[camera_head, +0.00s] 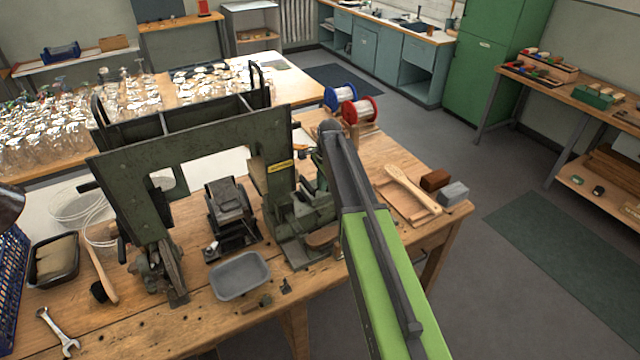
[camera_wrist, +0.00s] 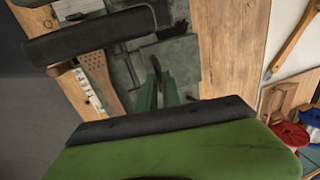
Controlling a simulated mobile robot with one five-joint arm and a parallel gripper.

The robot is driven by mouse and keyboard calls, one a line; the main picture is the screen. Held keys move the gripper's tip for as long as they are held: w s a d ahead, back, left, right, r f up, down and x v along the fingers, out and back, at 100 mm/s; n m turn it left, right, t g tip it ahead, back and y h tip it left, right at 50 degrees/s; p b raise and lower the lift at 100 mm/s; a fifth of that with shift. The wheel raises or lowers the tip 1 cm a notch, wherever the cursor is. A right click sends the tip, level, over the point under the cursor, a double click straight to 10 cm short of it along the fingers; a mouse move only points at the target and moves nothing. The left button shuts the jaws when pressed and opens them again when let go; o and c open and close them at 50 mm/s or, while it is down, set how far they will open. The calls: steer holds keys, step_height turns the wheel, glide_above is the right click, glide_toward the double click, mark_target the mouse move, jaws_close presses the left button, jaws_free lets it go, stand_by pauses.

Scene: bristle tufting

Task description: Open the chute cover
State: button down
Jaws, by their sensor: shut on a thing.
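The green tufting machine (camera_head: 275,148) stands on the wooden bench. My green arm crosses in front of its right side, and my fingertips are hidden in the head view. In the wrist view my two narrow green gripper fingers (camera_wrist: 160,78) point at the machine (camera_wrist: 185,60). They are shut on a small dark tab (camera_wrist: 163,68) between their tips. The tab may belong to the chute cover, but I cannot make out the cover's outline or whether it is open.
A grey tray (camera_head: 240,276) lies in front of the machine. A wooden brush handle (camera_head: 412,188) and small blocks (camera_head: 435,181) lie right of my arm. Red (camera_head: 360,111) and blue (camera_head: 338,96) spools stand behind. A wrench (camera_head: 58,332) lies front left.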

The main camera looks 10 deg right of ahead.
steer(key=shift+s, duration=0.1)
stand_by(0.7)
steer(key=s+d, duration=0.2)
steer(key=s, duration=0.6)
steer(key=shift+d, duration=0.3)
steer(key=c, duration=1.5)
jaws_free()
steer(key=s+d+r+p, duration=0.1)
steer(key=s+r+p, duration=0.2)
steer(key=r+p, duration=1.4)
